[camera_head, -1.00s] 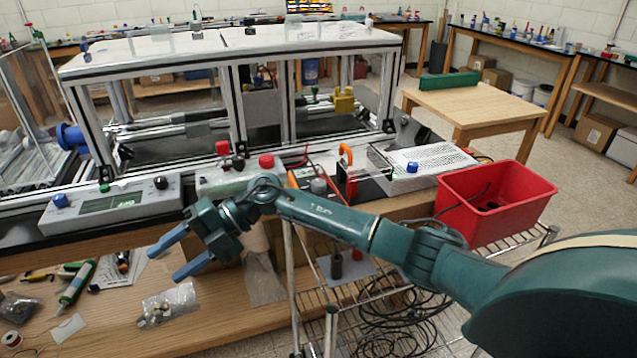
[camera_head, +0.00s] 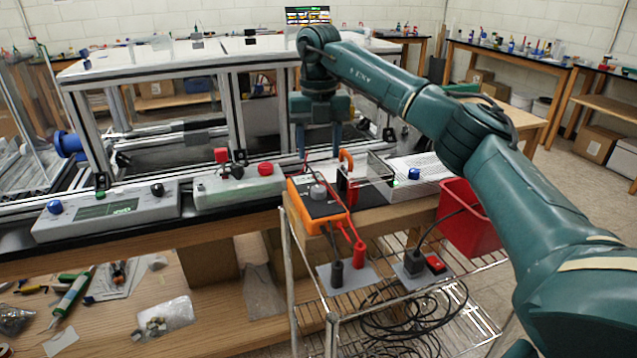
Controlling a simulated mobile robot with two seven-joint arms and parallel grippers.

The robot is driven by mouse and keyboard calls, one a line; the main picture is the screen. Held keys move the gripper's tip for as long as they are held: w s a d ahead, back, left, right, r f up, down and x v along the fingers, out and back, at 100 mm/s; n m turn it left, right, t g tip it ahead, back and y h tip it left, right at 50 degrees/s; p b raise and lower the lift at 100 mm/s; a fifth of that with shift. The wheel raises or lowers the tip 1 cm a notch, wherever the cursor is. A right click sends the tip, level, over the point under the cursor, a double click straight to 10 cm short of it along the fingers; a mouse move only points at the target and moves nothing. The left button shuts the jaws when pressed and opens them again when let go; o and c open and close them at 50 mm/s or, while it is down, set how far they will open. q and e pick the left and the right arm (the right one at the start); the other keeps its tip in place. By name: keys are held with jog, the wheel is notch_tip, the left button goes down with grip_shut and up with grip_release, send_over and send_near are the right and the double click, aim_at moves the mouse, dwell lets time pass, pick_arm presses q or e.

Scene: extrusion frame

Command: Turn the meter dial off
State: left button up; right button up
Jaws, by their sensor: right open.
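The meter (camera_head: 325,211) is an orange-edged box with a black face, standing on the right part of the bench. Its dial (camera_head: 318,191) is a grey round knob near the top of the face; I cannot tell its setting. My right gripper (camera_head: 318,148) points down with its two blue fingers apart and nothing between them. In the picture it is just above the dial and not touching it. My left gripper is not in view.
Red leads (camera_head: 349,233) run down from the meter to a lower shelf. A clear-topped box with a blue knob (camera_head: 414,174) stands to the right, near a red bin (camera_head: 462,222). A control box with a red button (camera_head: 265,170) stands to the left.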

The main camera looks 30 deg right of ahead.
aim_at(319, 188)
notch_tip(319, 188, down, 9)
jog(key=shift+p, duration=0.35)
jog(key=shift+c, duration=0.4)
jog(key=c, duration=0.9)
